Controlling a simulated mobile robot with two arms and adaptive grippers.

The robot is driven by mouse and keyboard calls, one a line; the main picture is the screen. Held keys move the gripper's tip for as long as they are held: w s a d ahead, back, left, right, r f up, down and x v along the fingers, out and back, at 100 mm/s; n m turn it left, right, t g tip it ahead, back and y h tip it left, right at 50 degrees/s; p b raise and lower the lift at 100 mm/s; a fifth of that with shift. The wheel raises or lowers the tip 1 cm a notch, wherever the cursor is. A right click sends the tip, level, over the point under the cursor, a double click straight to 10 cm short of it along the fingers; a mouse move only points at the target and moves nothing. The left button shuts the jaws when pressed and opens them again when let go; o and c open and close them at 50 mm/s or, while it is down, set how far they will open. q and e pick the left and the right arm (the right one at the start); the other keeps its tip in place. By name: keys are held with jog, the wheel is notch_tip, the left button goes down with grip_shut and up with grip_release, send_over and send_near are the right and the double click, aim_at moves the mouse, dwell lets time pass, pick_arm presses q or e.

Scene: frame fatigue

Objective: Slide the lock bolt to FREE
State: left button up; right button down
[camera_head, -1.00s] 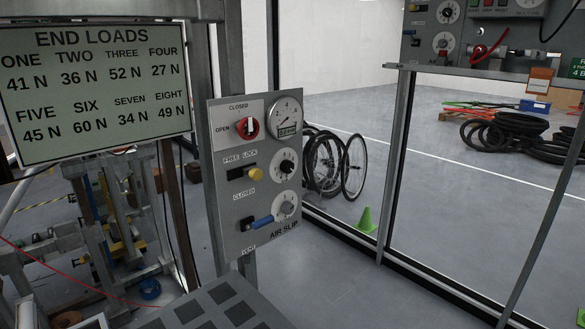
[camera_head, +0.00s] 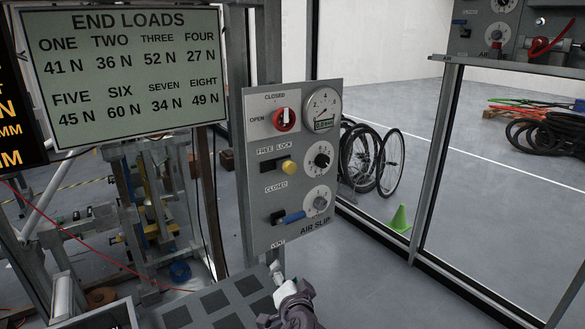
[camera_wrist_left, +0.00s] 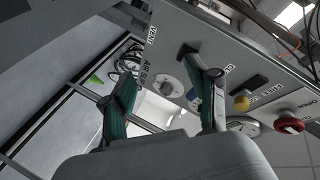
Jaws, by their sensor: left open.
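The lock bolt's yellow knob (camera_head: 289,167) stands at the right end of a short black slot on the grey AIR SLIP panel (camera_head: 262,237). The label above the slot reads FREE LOCK. In the left wrist view the yellow knob (camera_wrist_left: 241,103) shows beyond and to the right of the fingers. My left gripper (camera_head: 284,290) is at the bottom of the head view, below the panel and apart from the knob. In the left wrist view its teal-padded fingers (camera_wrist_left: 162,62) are spread and empty. My right gripper is not in view.
A red knob (camera_head: 284,119) sits above the bolt, a blue lever (camera_head: 293,216) below it, with a gauge (camera_head: 322,109) and dials to the right. The END LOADS board (camera_head: 125,70) hangs at the left. A grey surface (camera_head: 215,302) lies below the panel.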

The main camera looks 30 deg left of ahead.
aim_at(291, 170)
pick_arm(q)
jog(key=w+r+t+y, duration=0.1)
jog(key=w+r+y, duration=0.25)
jog(key=r, duration=0.55)
jog(key=w+r+t+y, duration=0.2)
jog(key=w+r, duration=0.2)
jog(key=r, duration=0.4)
jog(key=shift+m+h, duration=0.25)
jog(key=shift+m, duration=0.15)
jog(key=p+x, duration=0.2)
jog(key=x, duration=1)
jog(key=shift+d+f, duration=0.1)
jog(key=shift+f, duration=0.05)
jog(key=shift+x, duration=0.8)
jog(key=shift+c, duration=0.2)
grip_shut()
